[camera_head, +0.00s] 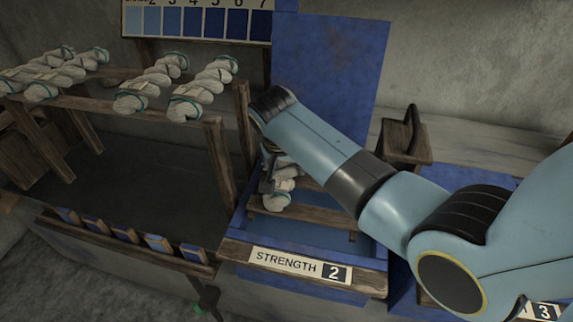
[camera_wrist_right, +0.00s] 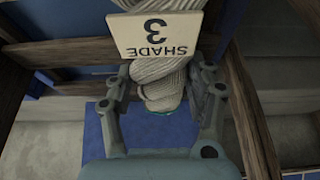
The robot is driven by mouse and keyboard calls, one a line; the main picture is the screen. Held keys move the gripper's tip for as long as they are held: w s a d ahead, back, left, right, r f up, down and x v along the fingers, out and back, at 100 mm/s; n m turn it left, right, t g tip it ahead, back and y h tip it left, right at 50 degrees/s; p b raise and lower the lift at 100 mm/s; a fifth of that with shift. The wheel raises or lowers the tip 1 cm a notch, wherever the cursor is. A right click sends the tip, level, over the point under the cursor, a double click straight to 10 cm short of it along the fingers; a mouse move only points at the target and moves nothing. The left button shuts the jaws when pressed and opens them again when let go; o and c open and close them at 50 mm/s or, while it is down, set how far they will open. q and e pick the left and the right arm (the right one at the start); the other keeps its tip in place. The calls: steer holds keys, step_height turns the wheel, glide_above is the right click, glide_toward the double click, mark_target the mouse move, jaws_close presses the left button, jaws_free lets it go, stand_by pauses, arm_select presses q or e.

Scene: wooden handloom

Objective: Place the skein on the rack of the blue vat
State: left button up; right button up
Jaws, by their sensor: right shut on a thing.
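The pale grey skein (camera_head: 278,201) is at the blue vat (camera_head: 340,252) labelled STRENGTH 2, partly hidden by my right arm. My right gripper (camera_head: 268,172) is over the vat and shut on the skein. In the right wrist view, the fingers of the right gripper (camera_wrist_right: 163,98) flank the twisted skein (camera_wrist_right: 158,88), which carries a tag reading SHADE 3. The wooden rack (camera_head: 320,213) spans the vat opening below the skein. I cannot tell whether the skein touches it. My left gripper is not in view.
Several other skeins (camera_head: 205,90) lie on a wooden stand (camera_head: 95,103) at the left. A raised blue lid (camera_head: 330,60) stands behind the vat. A numbered shade chart (camera_head: 200,22) hangs at the back. Another vat, labelled 3 (camera_head: 543,311), is at the right.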

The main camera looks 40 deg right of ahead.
steer(key=o, duration=1.3)
steer(key=shift+c, duration=0.2)
steer(key=p+v, duration=0.1)
steer(key=v, duration=1.1)
steer(key=shift+p, duration=0.3)
steer(key=shift+s, duration=0.1)
